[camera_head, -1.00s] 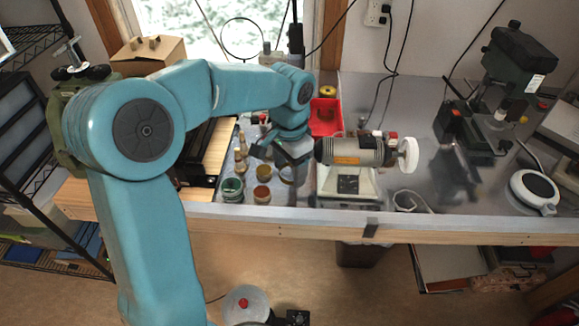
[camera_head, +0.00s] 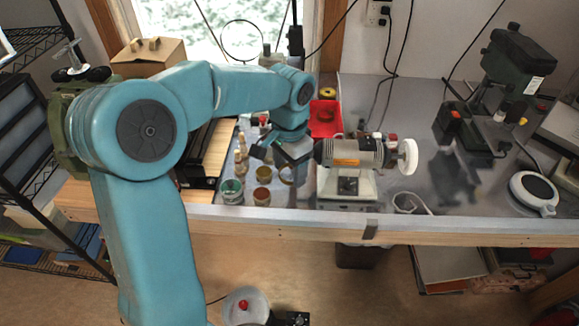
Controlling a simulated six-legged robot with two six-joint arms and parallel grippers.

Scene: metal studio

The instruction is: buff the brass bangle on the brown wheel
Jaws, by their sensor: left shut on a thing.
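The grey bench buffer (camera_head: 357,153) stands on the metal bench with a white wheel (camera_head: 408,157) at its right end. Its left end is largely hidden by my left arm and gripper, so I cannot make out the brown wheel. My left gripper (camera_head: 284,162) reaches down from above, close to that left end. It is shut on the brass bangle (camera_head: 288,179), of which a thin ring edge shows below the fingers. I cannot tell whether the bangle touches the wheel. My right gripper is out of view.
Open jars, one green (camera_head: 231,187) and one brown (camera_head: 262,195), stand just left below my gripper. A red tray (camera_head: 325,117) lies behind the buffer. A drill press (camera_head: 505,85) and a round white scale (camera_head: 534,192) stand at right. Bench between buffer and drill press is mostly clear.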

